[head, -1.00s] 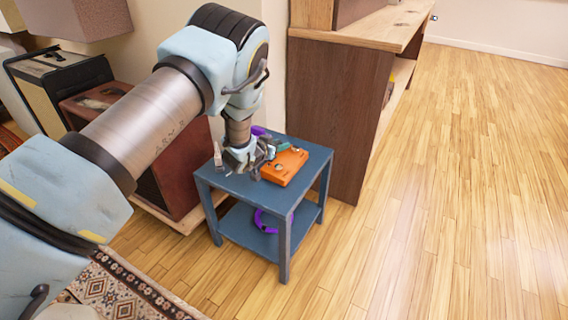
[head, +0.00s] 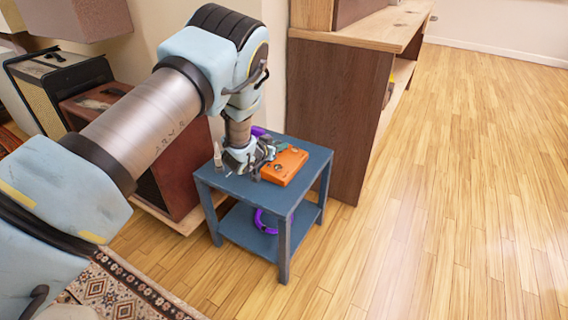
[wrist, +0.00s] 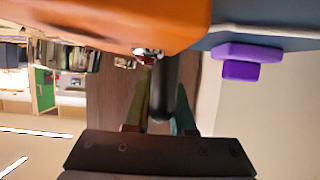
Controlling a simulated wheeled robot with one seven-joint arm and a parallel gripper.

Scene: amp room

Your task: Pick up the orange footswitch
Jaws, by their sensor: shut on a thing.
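The orange footswitch (head: 284,166) lies on the top of the small blue table (head: 231,184). In the wrist view the footswitch (wrist: 110,20) fills the upper left, close to the fingertips. My gripper (head: 262,160) is at the left edge of the footswitch. In the wrist view my gripper (wrist: 163,85) is shut, with a dark rounded part between its fingers. The exact contact with the footswitch is partly hidden. The footswitch does not visibly stand clear of the table.
A purple thing (wrist: 238,62) shows beside the footswitch; another purple item (head: 264,222) is on the lower shelf. A small bottle-like thing (head: 218,155) stands at the table's left. A wooden cabinet (head: 335,115) stands close behind. The floor (head: 460,200) at right is clear.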

